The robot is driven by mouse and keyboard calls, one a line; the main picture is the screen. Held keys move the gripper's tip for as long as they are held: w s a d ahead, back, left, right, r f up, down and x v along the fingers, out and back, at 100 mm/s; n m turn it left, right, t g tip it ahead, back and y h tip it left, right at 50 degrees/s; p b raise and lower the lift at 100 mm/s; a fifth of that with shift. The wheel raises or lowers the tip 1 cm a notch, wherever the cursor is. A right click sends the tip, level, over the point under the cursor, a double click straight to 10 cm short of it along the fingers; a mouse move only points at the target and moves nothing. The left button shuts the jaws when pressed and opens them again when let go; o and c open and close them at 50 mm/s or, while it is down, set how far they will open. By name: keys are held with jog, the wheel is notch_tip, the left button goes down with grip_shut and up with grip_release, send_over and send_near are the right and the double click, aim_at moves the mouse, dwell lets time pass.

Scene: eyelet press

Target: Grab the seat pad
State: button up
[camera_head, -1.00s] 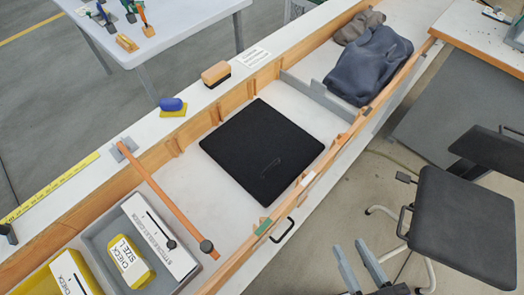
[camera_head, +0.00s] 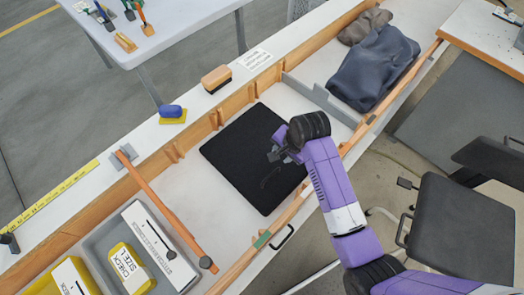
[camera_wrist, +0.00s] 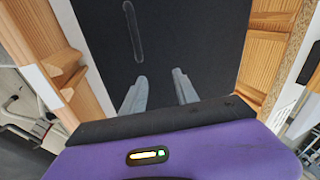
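The seat pad (camera_head: 232,150) is a flat black square lying on the white floor of the wooden-edged drawer. It also fills the upper middle of the wrist view (camera_wrist: 190,40), with a thin slot-like outline on its surface. My gripper (camera_head: 276,155) is over the right part of the pad, and my wrist hides the pad's right corner in the head view. In the wrist view the two grey fingers (camera_wrist: 159,90) are apart with nothing between them, pointing at the pad. I cannot tell whether the fingertips touch it.
An orange strip (camera_head: 170,205) and a grey tray (camera_head: 92,240) with yellow and white boxes lie left of the pad. A grey divider (camera_head: 318,98) and dark cloth bundle (camera_head: 373,70) lie beyond it. The drawer's wooden front rail (camera_head: 272,228) runs along the near side.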

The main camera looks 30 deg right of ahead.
jog(key=m+g, duration=0.1)
jog(key=s+m+g, duration=0.1)
jog(key=a+m+g+y, duration=0.1)
jog(key=shift+s+r+g, duration=0.3)
jog(key=shift+s+g, duration=0.05)
jog(key=shift+g, duration=0.05)
jog(key=shift+a+f+p, duration=0.2)
jog(key=shift+f+p, duration=0.4)
jog(key=shift+f, duration=2.5)
grip_shut()
